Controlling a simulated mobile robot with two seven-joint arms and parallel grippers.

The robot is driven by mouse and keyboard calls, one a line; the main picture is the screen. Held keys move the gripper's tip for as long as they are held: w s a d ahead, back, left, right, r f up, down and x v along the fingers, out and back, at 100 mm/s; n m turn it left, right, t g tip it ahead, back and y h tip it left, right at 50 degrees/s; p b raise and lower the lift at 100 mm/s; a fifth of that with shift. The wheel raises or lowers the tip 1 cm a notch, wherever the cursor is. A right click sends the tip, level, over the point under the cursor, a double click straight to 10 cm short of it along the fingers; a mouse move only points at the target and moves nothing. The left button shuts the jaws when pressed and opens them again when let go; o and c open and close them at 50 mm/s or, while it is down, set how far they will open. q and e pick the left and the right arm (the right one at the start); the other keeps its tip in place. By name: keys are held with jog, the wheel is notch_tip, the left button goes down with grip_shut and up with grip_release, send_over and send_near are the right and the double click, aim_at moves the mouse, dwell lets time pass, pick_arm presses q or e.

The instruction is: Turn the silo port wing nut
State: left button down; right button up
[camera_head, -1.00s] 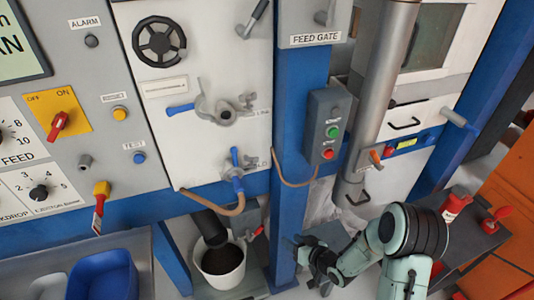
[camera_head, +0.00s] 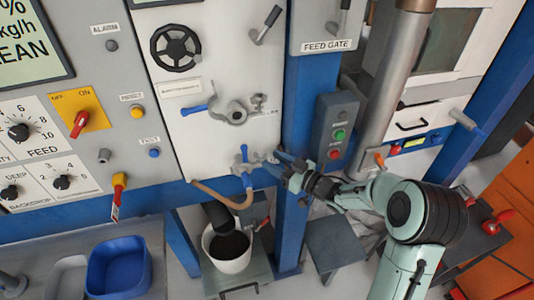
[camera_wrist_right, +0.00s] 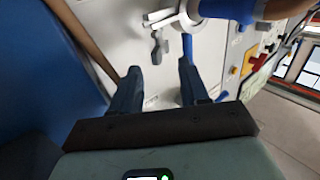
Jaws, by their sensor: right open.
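A small grey wing nut (camera_wrist_right: 158,45) shows on the white panel in the right wrist view, beside a grey port fitting (camera_wrist_right: 184,18) with a blue lever (camera_wrist_right: 187,46). In the head view this lower fitting (camera_head: 243,168) sits near the panel's bottom edge, with the small wing nut (camera_head: 267,157) on its right. My right gripper (camera_head: 278,166) is just right of it. In the wrist view its two blue fingers (camera_wrist_right: 158,80) are open and empty, pointing towards the nut, apart from it. My left gripper is not in view.
A tan hose (camera_head: 222,197) runs from the fitting. Above is another clamp fitting (camera_head: 235,112) with a blue handle. A blue post (camera_head: 302,110) and a start-stop box (camera_head: 335,130) stand close to my right arm. A white bucket (camera_head: 230,255) stands below.

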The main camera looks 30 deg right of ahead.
aim_at(265, 156)
jog(key=shift+p+x, duration=0.3)
jog(key=shift+x, duration=1.45)
